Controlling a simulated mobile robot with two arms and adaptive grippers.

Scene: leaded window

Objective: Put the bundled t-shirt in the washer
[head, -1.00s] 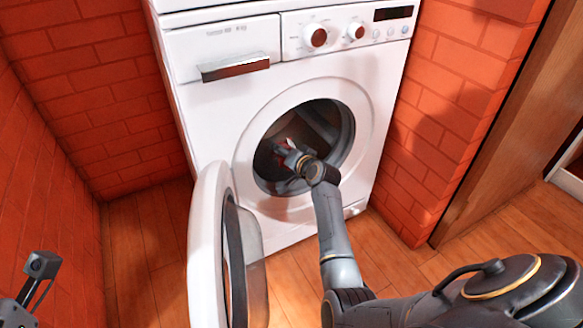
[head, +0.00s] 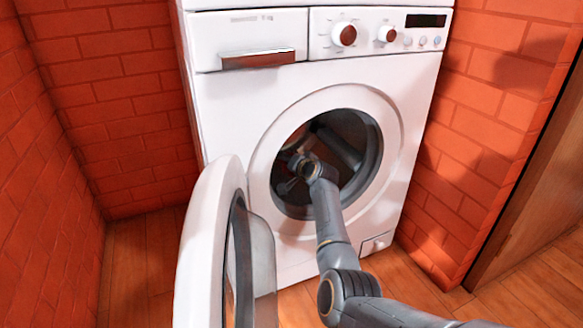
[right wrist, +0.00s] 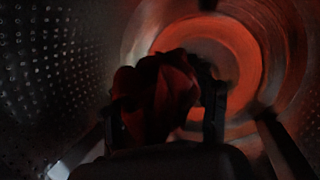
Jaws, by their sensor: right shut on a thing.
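The white washer (head: 232,115) stands ahead with its round door (head: 205,245) swung open to the left. My right arm reaches through the round opening, and my right gripper (right wrist: 165,108) is inside the dark drum (right wrist: 50,70). In the right wrist view the gripper is shut on the bundled t-shirt (right wrist: 155,90), a dark red lump between the fingers. The picture there is dim, so I cannot tell whether the t-shirt touches the drum wall. In the head view the t-shirt cannot be made out. My left gripper is not in view.
The open door stands left of that arm. Red brick walls (head: 110,95) flank the washer, and the wooden floor (head: 135,265) is clear at the left.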

